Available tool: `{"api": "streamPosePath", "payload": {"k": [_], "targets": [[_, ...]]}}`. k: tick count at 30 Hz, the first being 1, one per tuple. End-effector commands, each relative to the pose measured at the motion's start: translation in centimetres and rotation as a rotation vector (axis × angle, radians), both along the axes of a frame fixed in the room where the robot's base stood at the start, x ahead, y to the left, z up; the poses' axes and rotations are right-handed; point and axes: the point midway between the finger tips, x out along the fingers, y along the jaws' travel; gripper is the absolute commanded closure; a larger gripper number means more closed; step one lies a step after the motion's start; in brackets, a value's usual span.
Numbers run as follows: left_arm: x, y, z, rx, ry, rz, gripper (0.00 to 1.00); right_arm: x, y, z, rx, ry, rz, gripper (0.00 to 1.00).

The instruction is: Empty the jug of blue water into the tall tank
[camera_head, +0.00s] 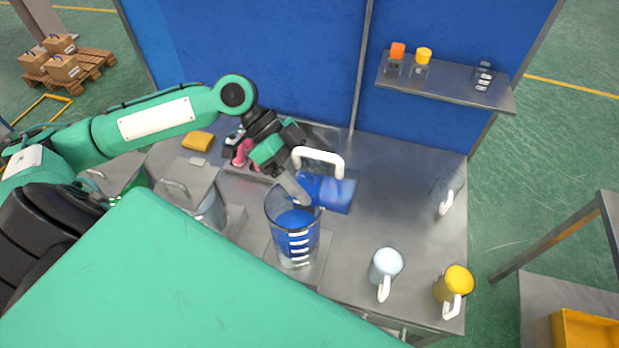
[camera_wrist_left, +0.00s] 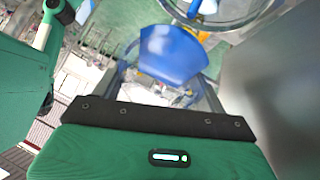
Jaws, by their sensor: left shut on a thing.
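The jug (camera_head: 338,194) lies tipped on its side in the air, with its white handle (camera_head: 320,156) on top and blue water inside. My left gripper (camera_head: 290,168) is shut on the jug, at the handle side; the exact grip is partly hidden. The tall tank (camera_head: 293,238) is clear, with white level marks, and holds blue water. It stands upright just in front of the jug, whose left end is near the tank's rim. In the left wrist view the blue water in the jug (camera_wrist_left: 170,55) shows below a round clear rim (camera_wrist_left: 215,24). My right gripper is out of view.
A pale mug (camera_head: 385,268), a yellow mug (camera_head: 456,284) and a clear mug (camera_head: 446,190) stand on the right of the steel table (camera_head: 395,190). A shelf (camera_head: 450,86) with small bottles hangs on the blue wall.

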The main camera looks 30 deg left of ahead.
Motion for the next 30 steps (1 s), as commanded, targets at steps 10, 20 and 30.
{"api": "streamPosePath", "payload": {"k": [10,20,30], "targets": [[-0.1,0.6,0.0,-0.085,-0.016,0.002,0.69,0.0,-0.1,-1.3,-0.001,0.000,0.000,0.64],[-0.2,1.1,0.1,-0.156,-0.030,0.000,0.69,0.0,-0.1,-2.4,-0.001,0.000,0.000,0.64],[-0.3,1.6,0.2,-0.226,-0.043,0.000,0.69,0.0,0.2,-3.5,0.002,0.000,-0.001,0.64]]}}
